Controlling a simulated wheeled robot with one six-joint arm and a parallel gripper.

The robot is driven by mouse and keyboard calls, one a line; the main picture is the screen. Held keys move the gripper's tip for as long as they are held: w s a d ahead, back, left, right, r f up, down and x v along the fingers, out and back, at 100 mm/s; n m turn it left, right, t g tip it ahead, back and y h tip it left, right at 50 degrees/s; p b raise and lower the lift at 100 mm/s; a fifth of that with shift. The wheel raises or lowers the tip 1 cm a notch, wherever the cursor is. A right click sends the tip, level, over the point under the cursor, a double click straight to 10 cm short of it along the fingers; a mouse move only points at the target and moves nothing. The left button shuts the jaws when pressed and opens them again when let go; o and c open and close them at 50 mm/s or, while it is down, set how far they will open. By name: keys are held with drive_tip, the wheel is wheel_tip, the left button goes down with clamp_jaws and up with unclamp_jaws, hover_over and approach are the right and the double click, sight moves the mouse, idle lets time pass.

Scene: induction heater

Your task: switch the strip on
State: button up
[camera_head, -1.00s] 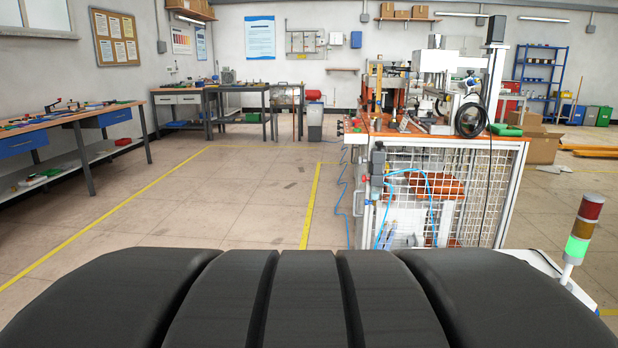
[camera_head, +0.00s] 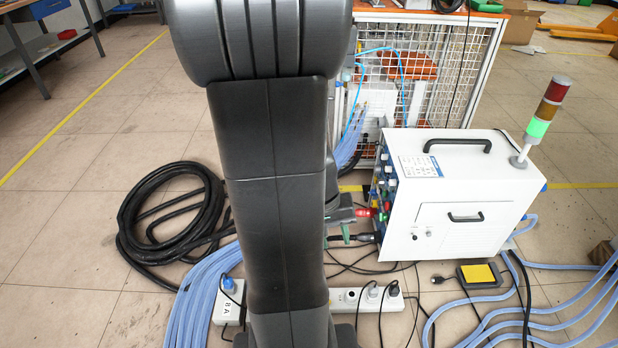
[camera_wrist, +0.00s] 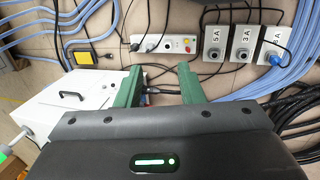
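The white power strip (camera_head: 345,299) lies on the floor, partly hidden behind my arm in the head view. Dark plugs sit in some of its sockets. In the wrist view the strip (camera_wrist: 165,44) lies beyond my fingertips, with small red and yellow spots (camera_wrist: 187,45) near its right end. I cannot tell the switch position. My gripper (camera_wrist: 159,70) has two green fingers held wide apart with nothing between them. It is apart from the strip. In the head view my gripper (camera_head: 362,226) shows beside the white heater box, partly hidden by my arm.
The white heater box (camera_head: 460,212) carries a lit green signal tower (camera_head: 540,115). A yellow-topped pedal (camera_head: 479,273), blue hoses (camera_head: 205,290) and a black cable coil (camera_head: 150,225) lie around. Grey socket boxes (camera_wrist: 243,45) stand right of the strip. Open floor is at left (camera_head: 60,230).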

drive_tip(key=w+f+h, duration=0.3)
drive_tip(key=w+f, duration=1.3)
drive_tip(key=a+f, duration=0.2)
drive_tip(key=f, duration=1.1)
drive_tip(key=a+f, duration=0.2)
drive_tip(key=f, duration=1.1)
drive_tip(key=shift+y, duration=0.4)
drive_tip(key=b+x, duration=0.1)
drive_tip(key=x, duration=0.3)
drive_tip(key=b+x, duration=0.1)
drive_tip(key=x, duration=0.4)
drive_tip(key=b+x, duration=0.1)
drive_tip(key=x, duration=0.3)
drive_tip(key=shift+w+f+b, duration=0.25)
drive_tip(key=shift+w+b, duration=0.05)
drive_tip(key=shift+b, duration=0.05)
drive_tip(key=shift+c, duration=0.4)
clamp_jaws()
